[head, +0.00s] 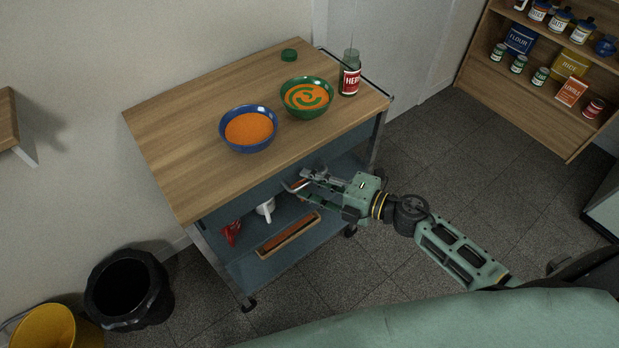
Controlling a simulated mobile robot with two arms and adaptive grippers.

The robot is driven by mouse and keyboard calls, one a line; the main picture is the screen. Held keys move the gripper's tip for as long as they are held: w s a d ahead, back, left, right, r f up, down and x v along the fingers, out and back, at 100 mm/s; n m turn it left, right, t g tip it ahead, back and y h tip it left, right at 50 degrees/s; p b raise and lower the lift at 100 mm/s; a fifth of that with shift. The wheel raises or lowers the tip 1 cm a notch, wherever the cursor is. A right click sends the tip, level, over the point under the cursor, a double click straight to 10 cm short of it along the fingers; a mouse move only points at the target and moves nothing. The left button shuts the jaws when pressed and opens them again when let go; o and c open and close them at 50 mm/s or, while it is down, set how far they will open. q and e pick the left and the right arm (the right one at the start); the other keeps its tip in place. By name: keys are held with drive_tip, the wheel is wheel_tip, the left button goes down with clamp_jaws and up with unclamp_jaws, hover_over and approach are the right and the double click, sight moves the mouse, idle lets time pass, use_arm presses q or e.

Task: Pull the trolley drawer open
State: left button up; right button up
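The trolley (165,130) has a wooden top and a blue-grey drawer front (240,202) just under its front edge. The drawer looks closed, its front in line with the trolley's edge. A pale metal handle (289,187) shows near the middle of the front, partly covered by my gripper. My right gripper (301,184) reaches in from the right at the handle. Its two fingers appear spread, one above and one below the handle. Whether they touch it is unclear. My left gripper is not in view.
A blue bowl (248,129), a green bowl (306,98), a jar (349,76) and a green lid (289,56) stand on top. The lower shelf (250,270) holds a wooden tray (289,234). A black bin (128,290) is left; floor at right is clear.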

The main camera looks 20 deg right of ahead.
drive_tip(key=shift+w+a, duration=0.3)
drive_tip(key=shift+c, duration=0.4)
clamp_jaws()
